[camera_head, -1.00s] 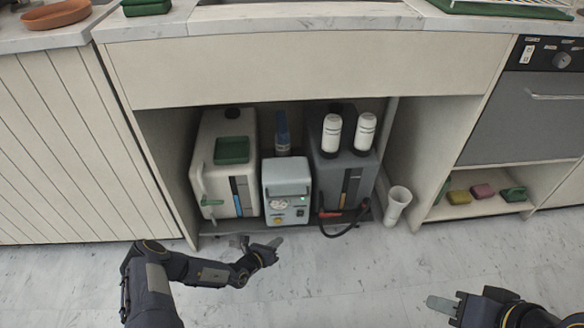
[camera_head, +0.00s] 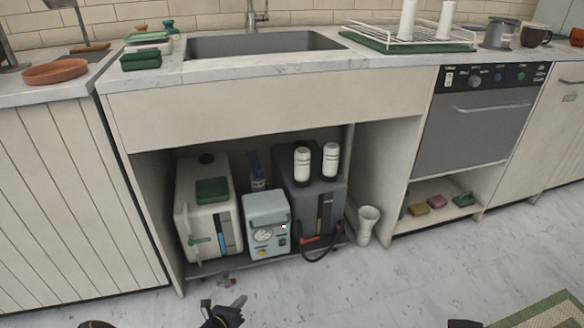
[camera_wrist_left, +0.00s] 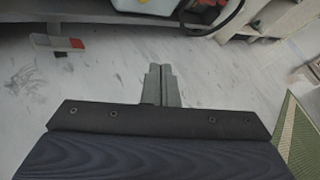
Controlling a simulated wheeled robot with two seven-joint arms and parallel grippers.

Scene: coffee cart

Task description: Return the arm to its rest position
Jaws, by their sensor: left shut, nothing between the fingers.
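My left gripper (camera_head: 238,303) is low in the head view, in front of the open cabinet and above the floor. Its fingers are together in the left wrist view (camera_wrist_left: 160,84), with nothing between them. Only a dark edge of my right arm shows at the bottom of the head view; its fingers cannot be made out. The rest of my left arm is mostly below the frame.
The open cabinet holds a white tank (camera_head: 207,215), a grey-blue machine (camera_head: 266,224) and a dark tank (camera_head: 318,195). A white cup-shaped container (camera_head: 366,226) stands at right. A small red-and-grey object (camera_head: 226,281) lies near the cabinet's front edge.

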